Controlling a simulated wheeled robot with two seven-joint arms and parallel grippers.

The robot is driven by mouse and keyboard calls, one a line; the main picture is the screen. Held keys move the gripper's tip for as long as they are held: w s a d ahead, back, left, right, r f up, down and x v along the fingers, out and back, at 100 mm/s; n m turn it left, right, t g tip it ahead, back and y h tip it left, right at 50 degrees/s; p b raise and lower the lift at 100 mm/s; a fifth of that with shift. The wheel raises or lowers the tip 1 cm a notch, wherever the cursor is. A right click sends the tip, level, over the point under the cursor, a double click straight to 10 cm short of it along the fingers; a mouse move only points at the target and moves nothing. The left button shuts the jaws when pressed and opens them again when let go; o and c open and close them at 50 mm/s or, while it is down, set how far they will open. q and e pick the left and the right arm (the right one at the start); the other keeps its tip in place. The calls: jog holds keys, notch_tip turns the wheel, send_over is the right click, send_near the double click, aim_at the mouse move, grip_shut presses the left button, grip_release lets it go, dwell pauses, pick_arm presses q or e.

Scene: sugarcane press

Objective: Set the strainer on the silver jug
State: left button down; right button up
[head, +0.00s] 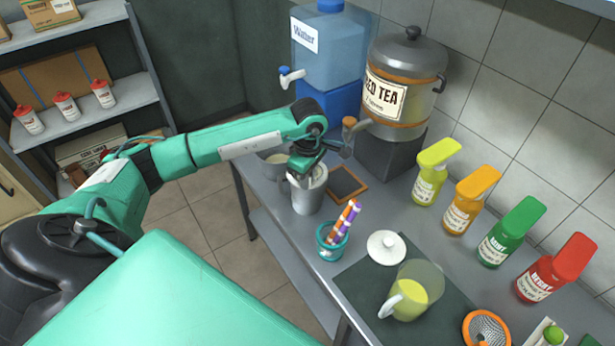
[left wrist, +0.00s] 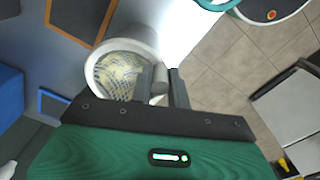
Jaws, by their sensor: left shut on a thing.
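The silver jug (head: 308,198) stands upright near the counter's left edge. My left gripper (head: 304,163) is above its mouth, pointing down and shut. In the left wrist view, a strainer (left wrist: 116,74) with a pale, yellowish mesh lies within the round rim of the jug (left wrist: 118,44). The left gripper (left wrist: 165,87) is at the rim's side, and its fingers are close together on what looks like the strainer's handle. Whether the strainer rests on the rim or hangs just above it I cannot tell. My right gripper is not in view.
A metal bowl (head: 273,164) stands behind the jug, and a wood-framed board (head: 347,186) lies to its right. A teal cup of pens (head: 333,240) is in front. A glass pitcher (head: 410,292), white lid (head: 386,248) and orange-rimmed mesh disc (head: 487,330) are further right.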

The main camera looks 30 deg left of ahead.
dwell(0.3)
pick_arm(q)
jog(key=shift+s+f+b, duration=0.1)
jog(key=shift+b, duration=0.3)
jog(key=c, duration=1.3)
grip_release()
jog(key=shift+o, duration=0.2)
jog(key=o, duration=0.5)
